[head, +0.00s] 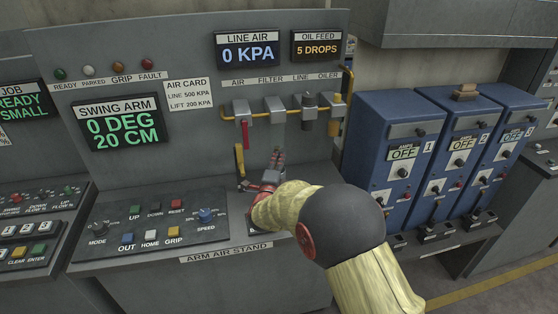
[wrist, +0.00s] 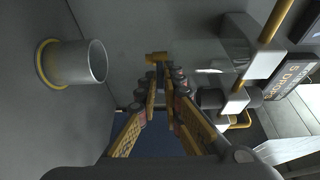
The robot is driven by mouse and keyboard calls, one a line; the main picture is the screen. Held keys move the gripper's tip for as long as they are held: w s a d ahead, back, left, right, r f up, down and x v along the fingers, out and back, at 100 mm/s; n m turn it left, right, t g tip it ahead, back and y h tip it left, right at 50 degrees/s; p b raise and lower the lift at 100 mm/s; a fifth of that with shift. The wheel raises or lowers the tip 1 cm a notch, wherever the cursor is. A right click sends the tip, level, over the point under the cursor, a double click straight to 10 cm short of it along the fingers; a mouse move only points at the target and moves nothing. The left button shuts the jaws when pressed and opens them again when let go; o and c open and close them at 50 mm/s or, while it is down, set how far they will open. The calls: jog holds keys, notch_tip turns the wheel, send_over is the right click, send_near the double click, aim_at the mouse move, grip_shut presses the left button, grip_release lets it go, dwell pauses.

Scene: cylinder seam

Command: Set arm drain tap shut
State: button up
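A small brass-yellow piece, which looks like the drain tap (wrist: 157,57), shows in the wrist view just past my fingertips. It lies in line with the filter block (wrist: 252,58), on the deck side of it. My gripper (wrist: 158,78) has its fingers drawn together at the tips, with nothing clearly held. I cannot tell whether the tips touch the tap. In the head view my gripper (head: 277,157) is below the filter (head: 275,108), and the tap is not clear there. A yellow upright strip (head: 239,160) shows left of my gripper; I cannot tell what it belongs to.
A grey cup (wrist: 78,63) with a yellow ring stands on the deck. A red handle (head: 245,134) hangs under the air block. The oiler (head: 334,115) is to the right. The button panel (head: 150,226) and blue amp boxes (head: 390,155) flank my arm.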

grip_shut()
jog(key=shift+d+f+b, duration=0.1)
jog(key=shift+f+b, duration=0.05)
jog(key=shift+b, duration=0.2)
jog(key=shift+d+y+b, duration=0.15)
jog(key=shift+y+b, duration=0.15)
jog(key=shift+b, duration=0.1)
jog(key=w+d+n+g+y+p, duration=0.2)
jog(key=n+g+y+p, duration=0.3)
jog(key=n+y, duration=0.3)
jog(key=w+d+n+g+y+p, duration=0.2)
jog(key=w+n+g+y+p, duration=0.2)
jog(key=n+g+y, duration=0.4)
jog(key=shift+d+y+p, duration=0.3)
jog(key=shift+y+p, duration=0.6)
jog(key=shift+y, duration=0.4)
jog(key=shift+w+g, duration=0.1)
jog(key=shift+g, duration=0.4)
jog(key=shift+n, duration=0.3)
